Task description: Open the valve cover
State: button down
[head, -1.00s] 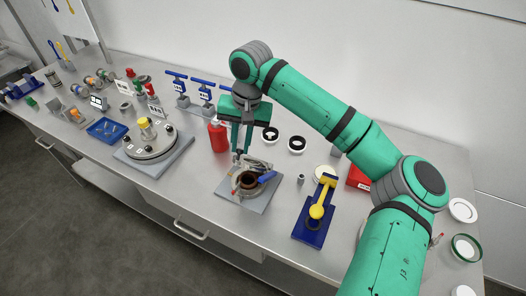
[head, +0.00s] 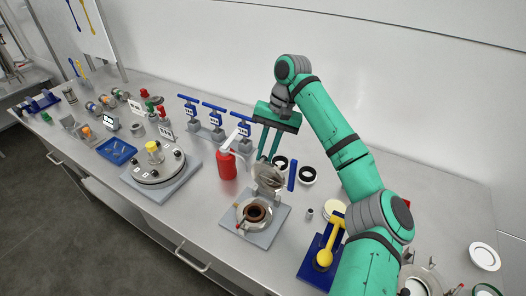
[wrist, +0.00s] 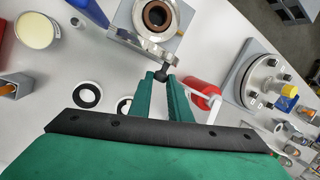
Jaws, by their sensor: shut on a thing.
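The valve (head: 252,222) sits on a grey base plate (head: 268,236) near the bench's front edge, its brown-ringed opening exposed. It also shows at the top of the wrist view (wrist: 158,16). The round metal valve cover (head: 269,179) stands tilted up steeply at the back of the opening. A blue handle (head: 292,175) stands upright beside it. My gripper (head: 264,162) is above and behind the valve, pointing down, at the cover. In the wrist view its fingertips (wrist: 162,77) close on a small dark knob of the cover; the cover is seen nearly edge-on there.
A red bottle (head: 226,164) with a white nozzle stands close to the left of my gripper. Two black-and-white rings (head: 307,175) lie behind to the right. A blue stand with a yellow lever (head: 325,257) is at the right. A flanged tank lid (head: 152,168) stands at the left.

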jog(key=shift+w+d+f, duration=0.15)
jog(key=shift+d+f, duration=0.1)
jog(key=shift+d, duration=0.2)
jog(key=c, duration=1.7)
grip_release()
jog(key=shift+d, duration=0.15)
jog(key=shift+o, duration=0.2)
jog(key=shift+a+r, duration=0.1)
jog(key=shift+a, duration=0.1)
jog(key=shift+g, duration=0.3)
jog(key=shift+r, duration=0.15)
jog(key=v, duration=1)
jog(key=shift+d+r, duration=0.2)
jog(key=shift+r, duration=0.05)
